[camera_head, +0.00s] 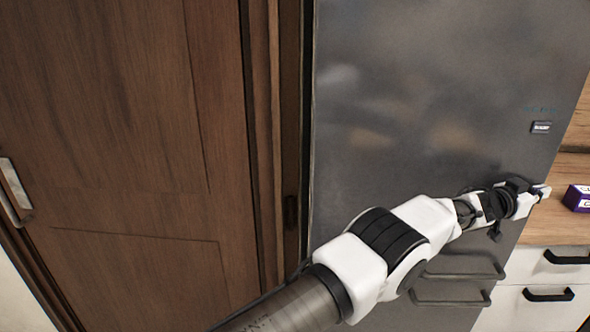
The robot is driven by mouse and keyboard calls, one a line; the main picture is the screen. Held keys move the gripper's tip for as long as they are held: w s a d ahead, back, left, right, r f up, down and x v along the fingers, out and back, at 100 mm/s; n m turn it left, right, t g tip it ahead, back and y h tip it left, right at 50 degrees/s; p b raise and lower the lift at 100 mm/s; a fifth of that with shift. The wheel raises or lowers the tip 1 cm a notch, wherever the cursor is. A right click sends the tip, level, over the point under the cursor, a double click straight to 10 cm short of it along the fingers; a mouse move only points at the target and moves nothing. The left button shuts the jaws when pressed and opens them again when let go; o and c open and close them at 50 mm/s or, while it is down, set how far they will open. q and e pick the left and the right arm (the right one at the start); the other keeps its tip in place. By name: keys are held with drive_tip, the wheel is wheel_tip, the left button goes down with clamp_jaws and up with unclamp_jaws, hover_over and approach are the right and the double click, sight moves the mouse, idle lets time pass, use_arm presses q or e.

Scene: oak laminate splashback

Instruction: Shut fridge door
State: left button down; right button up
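The grey fridge door (400,120) fills the middle and right of the head view, with a small label near its right edge. Its left edge runs beside the brown wooden panel, with a dark narrow strip between. I cannot tell whether the door is fully closed. My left arm reaches across the front of the door from the bottom. My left gripper (535,196) is by the door's right edge; whether it touches the door is unclear. Its fingers are too small to read. My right gripper is out of view.
Two dark horizontal handles, an upper (465,273) and a lower one (452,299), show low on the fridge front. White drawers (545,290) with black handles and a wooden counter (545,228) are at right, with a purple box (577,198). A brown wooden door (110,120) stands at left.

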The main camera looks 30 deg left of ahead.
use_arm(q)
drive_tip(key=shift+w+a+r, duration=0.2)
drive_tip(key=shift+r, duration=0.05)
idle(0.5)
drive_tip(key=shift+s+a, duration=0.1)
drive_tip(key=shift+s, duration=0.05)
drive_tip(key=n+g+y, duration=0.1)
drive_tip(key=n+y, duration=0.2)
drive_tip(key=y, duration=0.1)
hover_over(427, 275)
wheel_tip(427, 275, down, 17)
drive_tip(key=shift+r, duration=0.1)
drive_tip(key=s+a+f+n+g+y, duration=0.2)
drive_tip(key=s+a+f, duration=0.3)
drive_tip(key=s+f, duration=0.25)
drive_tip(key=s+a+f+n+g+y, duration=0.1)
drive_tip(key=s+a+f+g+y, duration=0.1)
drive_tip(key=s+a+f, duration=0.5)
drive_tip(key=s+a+f+g+y, duration=0.1)
drive_tip(key=s+a+f+g, duration=0.1)
drive_tip(key=s, duration=0.8)
drive_tip(key=s+a+f+n+g+y, duration=0.1)
drive_tip(key=s+f+g, duration=0.3)
drive_tip(key=s, duration=0.7)
drive_tip(key=s+a+f+n+g+y, duration=0.1)
drive_tip(key=s+a+f+g, duration=0.2)
drive_tip(key=s, duration=0.8)
drive_tip(key=shift+a+f, duration=0.4)
drive_tip(key=shift+a, duration=0.1)
